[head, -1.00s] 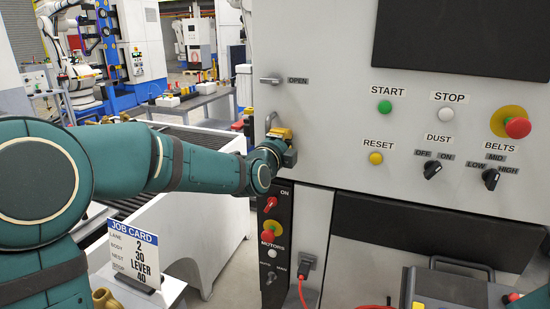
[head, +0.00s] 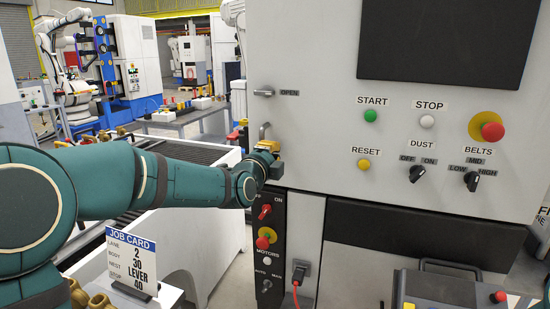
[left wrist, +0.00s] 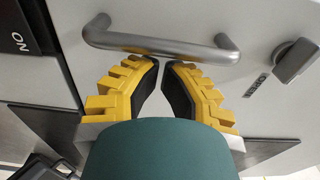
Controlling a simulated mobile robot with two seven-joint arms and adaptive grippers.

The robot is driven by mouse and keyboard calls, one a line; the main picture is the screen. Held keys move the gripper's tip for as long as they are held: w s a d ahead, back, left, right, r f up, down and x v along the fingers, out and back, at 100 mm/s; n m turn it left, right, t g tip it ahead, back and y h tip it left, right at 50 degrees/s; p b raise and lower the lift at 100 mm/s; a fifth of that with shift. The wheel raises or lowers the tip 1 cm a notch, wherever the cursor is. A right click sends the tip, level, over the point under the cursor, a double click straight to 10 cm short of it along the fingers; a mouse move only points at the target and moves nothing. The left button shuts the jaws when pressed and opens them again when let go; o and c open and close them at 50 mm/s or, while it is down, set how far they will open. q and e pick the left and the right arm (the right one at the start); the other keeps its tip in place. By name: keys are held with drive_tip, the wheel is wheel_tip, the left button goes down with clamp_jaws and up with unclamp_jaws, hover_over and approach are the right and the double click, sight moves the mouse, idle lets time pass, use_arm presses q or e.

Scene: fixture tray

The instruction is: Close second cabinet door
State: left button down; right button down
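The grey cabinet (head: 320,150) fills the right half of the head view, with a flat front panel carrying buttons and knobs. A silver bar handle (head: 264,129) is on its left part, below the OPEN latch (head: 264,93). The handle also shows in the left wrist view (left wrist: 160,42), just beyond my fingertips. My left gripper (left wrist: 161,63), with yellow fingers and black pads, looks shut and empty, its tips nearly meeting. In the head view my left gripper (head: 268,148) is at the panel just below the handle. I cannot tell whether it touches. My right gripper is not in view.
A lower switch box (head: 266,240) with a red cable (head: 296,290) stands below my gripper. A job card (head: 133,262) and brass parts (head: 98,300) are at lower left. A white-sided conveyor (head: 190,235) runs behind my arm. A dark control box (head: 440,290) is at lower right.

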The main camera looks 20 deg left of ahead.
use_arm(q)
drive_tip(key=s, duration=1)
drive_tip(key=s+d+f+n+g, duration=0.1)
drive_tip(key=d+f+n+g, duration=0.15)
drive_tip(key=f, duration=0.75)
drive_tip(key=s+d+f+n+g+h, duration=0.1)
drive_tip(key=s+d+f+n+g, duration=0.2)
drive_tip(key=f, duration=0.7)
drive_tip(key=d+f+n+g, duration=0.1)
drive_tip(key=f+n+g, duration=0.25)
drive_tip(key=f, duration=0.65)
drive_tip(key=s+d+f+n+g+h, duration=0.1)
drive_tip(key=s+d+f+n+g, duration=0.1)
drive_tip(key=s+f+n, duration=0.3)
drive_tip(key=s+d+f+n+g, duration=0.3)
drive_tip(key=s+f+n+g, duration=0.2)
drive_tip(key=s+f, duration=0.9)
drive_tip(key=shift+f+n+h+p, duration=0.35)
drive_tip(key=shift+f+n+h, duration=0.1)
drive_tip(key=shift+n, duration=0.35)
